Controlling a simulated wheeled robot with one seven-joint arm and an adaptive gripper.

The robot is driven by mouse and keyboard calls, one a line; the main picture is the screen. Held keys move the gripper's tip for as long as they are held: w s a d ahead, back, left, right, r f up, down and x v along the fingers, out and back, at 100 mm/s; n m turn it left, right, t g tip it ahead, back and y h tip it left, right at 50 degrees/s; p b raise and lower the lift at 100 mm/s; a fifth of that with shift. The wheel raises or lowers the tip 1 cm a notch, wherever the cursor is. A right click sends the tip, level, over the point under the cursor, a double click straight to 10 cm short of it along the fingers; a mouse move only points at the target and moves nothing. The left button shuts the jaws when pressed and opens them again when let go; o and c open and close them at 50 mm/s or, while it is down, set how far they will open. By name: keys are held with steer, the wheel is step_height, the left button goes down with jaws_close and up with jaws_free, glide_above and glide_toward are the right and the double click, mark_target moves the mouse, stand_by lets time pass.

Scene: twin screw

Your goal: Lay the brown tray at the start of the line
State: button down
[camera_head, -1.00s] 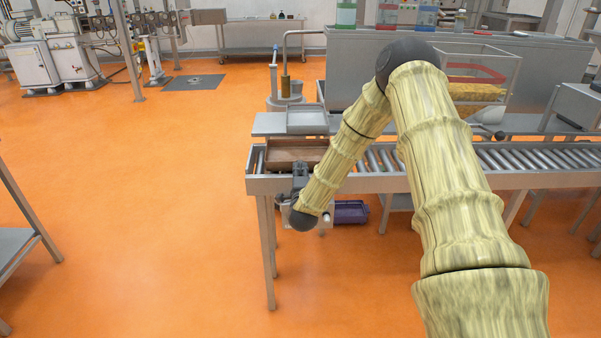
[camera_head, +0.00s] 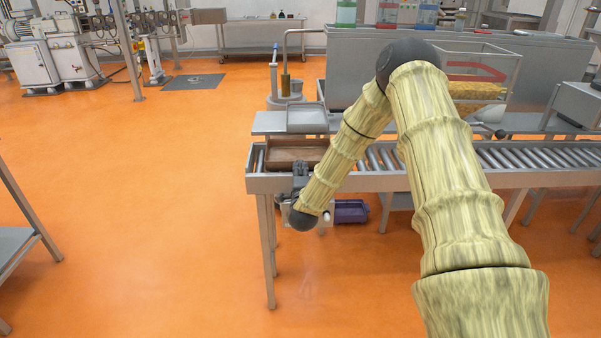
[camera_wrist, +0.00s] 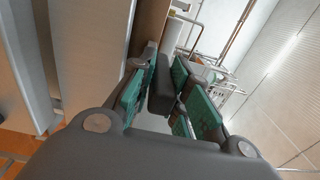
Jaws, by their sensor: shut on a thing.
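The brown tray (camera_head: 292,153) is at the left end of the roller conveyor (camera_head: 376,181), between its side rails. It looks about level; whether its underside rests on the rollers is hidden. In the wrist view a brown strip of the tray (camera_wrist: 151,25) shows beyond my gripper (camera_wrist: 163,85), whose green finger pads are close together. My arm covers the conveyor just right of the tray.
A grey tray (camera_head: 307,118) sits on a ledge behind the brown tray. A purple crate (camera_head: 350,211) is below the conveyor. The rollers to the right look empty. Open orange floor lies left of the conveyor.

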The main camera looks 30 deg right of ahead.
steer(key=shift+f, duration=0.25)
stand_by(0.5)
steer(key=c, duration=1.3)
jaws_free()
steer(key=shift+f, duration=0.1)
steer(key=v, duration=1.2)
